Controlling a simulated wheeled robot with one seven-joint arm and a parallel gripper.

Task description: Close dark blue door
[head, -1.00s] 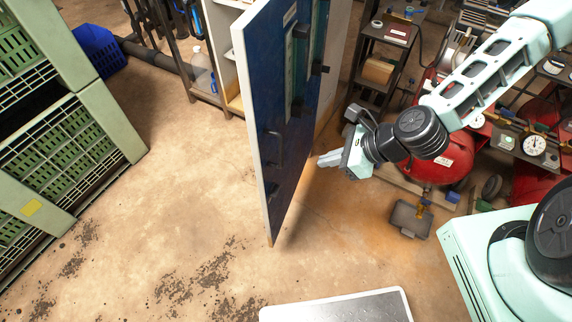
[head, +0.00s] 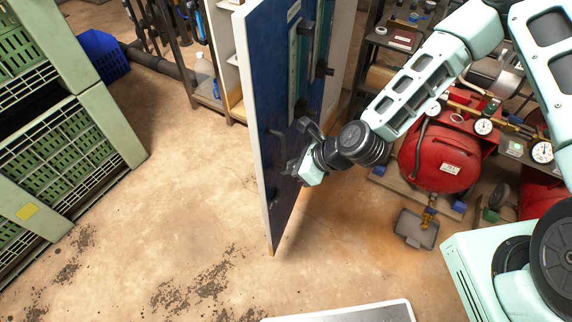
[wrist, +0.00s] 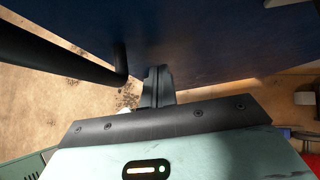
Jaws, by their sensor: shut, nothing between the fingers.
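The dark blue door (head: 272,98) stands open in the head view, seen nearly edge-on with its blue face to the right. A dark bar handle (head: 279,150) is on its lower part. My gripper (head: 292,168) is at the blue face, close beside the handle. In the wrist view the shut fingers (wrist: 158,82) point at the blue door (wrist: 200,35), with the black handle bar (wrist: 60,52) to their left. The fingers look at or very near the door surface; whether they touch it I cannot tell.
Green slatted crates (head: 60,160) stand at the left, with a blue bin (head: 98,52) behind. A red tank (head: 440,158) and a grey pan (head: 416,229) are right of the door. A pale tabletop (head: 345,312) is at the bottom. The floor left of the door is clear.

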